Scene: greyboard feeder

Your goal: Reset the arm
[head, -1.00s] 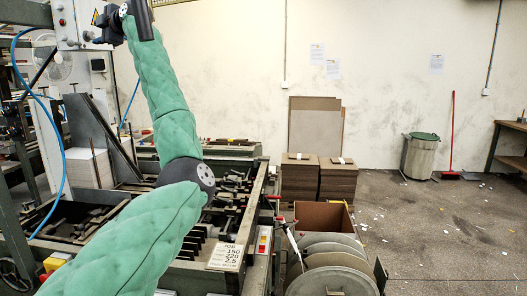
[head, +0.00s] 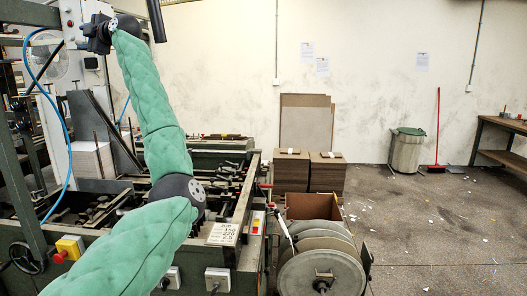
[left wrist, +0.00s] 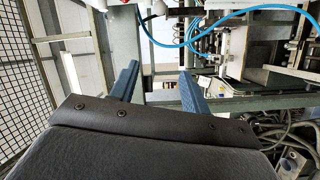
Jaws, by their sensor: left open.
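My left arm, in green padded sleeves, rises from the bottom left of the head view and bends at a dark elbow. Its dark wrist end (head: 98,34) is high at the upper left, beside a white control box on the machine. In the left wrist view my left gripper (left wrist: 160,78) shows two blue fingers spread wide apart, with nothing between them. Beyond the fingers are a grey-green machine beam (left wrist: 235,101) and a blue air hose (left wrist: 245,14). My right gripper is in neither view.
The greyboard feeder (head: 243,215) fills the left, with a job card (head: 223,233) on its front corner. Board stacks (head: 291,172) and a reel (head: 322,272) stand to its right. A bin (head: 407,152), red broom (head: 437,125) and bench (head: 500,124) line the wall.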

